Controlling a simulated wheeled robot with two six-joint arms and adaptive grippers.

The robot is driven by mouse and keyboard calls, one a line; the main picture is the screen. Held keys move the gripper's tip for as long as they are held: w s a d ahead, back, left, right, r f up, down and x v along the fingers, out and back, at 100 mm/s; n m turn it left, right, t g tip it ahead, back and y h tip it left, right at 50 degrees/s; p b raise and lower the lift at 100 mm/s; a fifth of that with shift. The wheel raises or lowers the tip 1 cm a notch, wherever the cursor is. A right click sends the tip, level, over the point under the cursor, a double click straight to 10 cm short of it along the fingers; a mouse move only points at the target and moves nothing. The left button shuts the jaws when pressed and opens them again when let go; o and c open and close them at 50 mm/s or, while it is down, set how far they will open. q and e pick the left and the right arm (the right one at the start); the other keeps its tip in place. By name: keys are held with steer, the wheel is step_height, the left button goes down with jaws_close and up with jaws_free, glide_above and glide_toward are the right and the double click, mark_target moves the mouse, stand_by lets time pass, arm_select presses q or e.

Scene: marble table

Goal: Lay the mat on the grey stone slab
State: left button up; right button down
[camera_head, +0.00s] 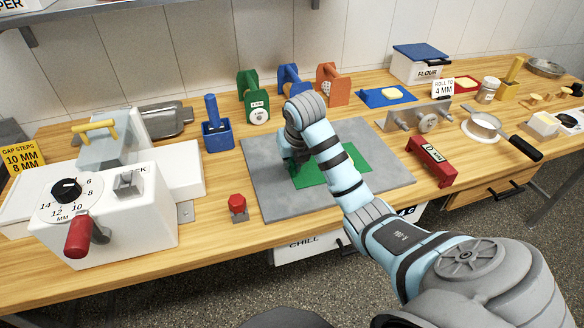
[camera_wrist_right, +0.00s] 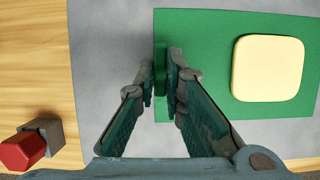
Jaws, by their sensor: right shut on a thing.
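The green mat (camera_head: 308,177) is over the grey stone slab (camera_head: 265,185), within its outline, and looks flat. My right arm covers part of it in the head view. In the right wrist view, the mat (camera_wrist_right: 210,60) carries a pale yellow rounded square block (camera_wrist_right: 268,68), and grey slab (camera_wrist_right: 110,50) shows on its left. My right gripper (camera_head: 293,160) is low over the slab, shut on a green raised part at the mat's left edge in the wrist view (camera_wrist_right: 163,75). I cannot tell whether the mat's whole underside touches the slab. My left gripper is not in view.
A red-topped peg (camera_head: 237,205) stands left of the slab. A white dial machine (camera_head: 110,215) stands farther left. A blue holder (camera_head: 216,130) and green, blue and orange stands (camera_head: 332,85) are behind. A red block (camera_head: 431,160) and a metal roller (camera_head: 425,120) are to the right.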

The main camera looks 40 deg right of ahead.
steer(key=shift+f, duration=0.1)
steer(key=c, duration=1.7)
jaws_free()
steer(key=p+v, duration=0.1)
steer(key=v, duration=0.2)
steer(key=shift+w+r, duration=0.15)
steer(key=shift+r, duration=0.05)
steer(key=p+v, duration=0.9)
steer(key=p, duration=0.2)
